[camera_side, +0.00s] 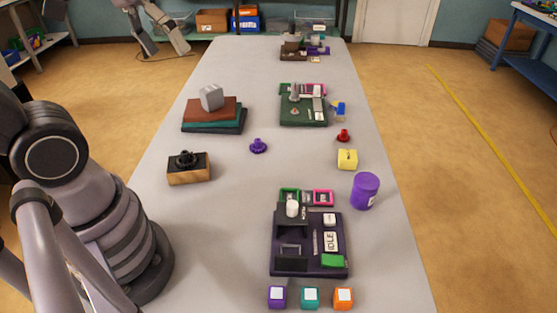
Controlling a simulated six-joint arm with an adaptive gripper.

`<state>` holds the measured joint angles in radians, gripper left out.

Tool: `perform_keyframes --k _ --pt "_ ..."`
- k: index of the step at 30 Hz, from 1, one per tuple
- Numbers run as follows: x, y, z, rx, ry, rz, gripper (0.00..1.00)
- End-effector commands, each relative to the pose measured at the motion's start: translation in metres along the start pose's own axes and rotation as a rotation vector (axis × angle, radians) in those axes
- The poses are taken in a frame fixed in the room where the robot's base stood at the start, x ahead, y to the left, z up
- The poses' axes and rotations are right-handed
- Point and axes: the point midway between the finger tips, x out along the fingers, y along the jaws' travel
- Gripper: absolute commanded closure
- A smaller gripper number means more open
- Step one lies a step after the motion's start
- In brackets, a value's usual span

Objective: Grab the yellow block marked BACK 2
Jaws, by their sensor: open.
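A yellow block (347,160) sits on the grey table toward its right side. It has a dark mark on it, too small for me to read. It stands just behind and left of a purple cylinder (365,191) and in front of a small red knobbed piece (343,135). Nothing covers the block. My arm rises at the left edge of the picture, well apart from the block. My gripper is not in view.
A dark station marked IDLE (284,262) stands at the front, with purple, teal and orange cubes before it. A purple knobbed piece (258,146), a wooden block with a black top (188,176) and a green station (303,118) stand further back. The table's middle is mostly clear.

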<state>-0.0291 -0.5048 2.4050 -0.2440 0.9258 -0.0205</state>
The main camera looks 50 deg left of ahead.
Motion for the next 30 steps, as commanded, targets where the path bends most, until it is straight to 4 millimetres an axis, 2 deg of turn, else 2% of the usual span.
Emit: perform_keyframes --k 6,11,14,17,21,24,27,30 --pt "0.057 0.044 -0.064 -0.392 -0.259 0.234 0.15" --pt "0.112 0.063 -0.115 -0.709 -0.412 0.388 0.15" --pt "0.154 0.066 -0.147 -0.917 -0.491 0.475 0.15" --pt "0.202 0.061 -0.176 -1.135 -0.554 0.554 0.15" --pt "0.278 0.04 -0.207 -1.451 -0.612 0.655 0.15" --pt "0.332 0.017 -0.219 -1.666 -0.628 0.714 0.15" --pt "0.378 -0.005 -0.222 -1.841 -0.625 0.758 0.15" --pt "0.41 -0.023 -0.221 -1.965 -0.613 0.786 0.15"
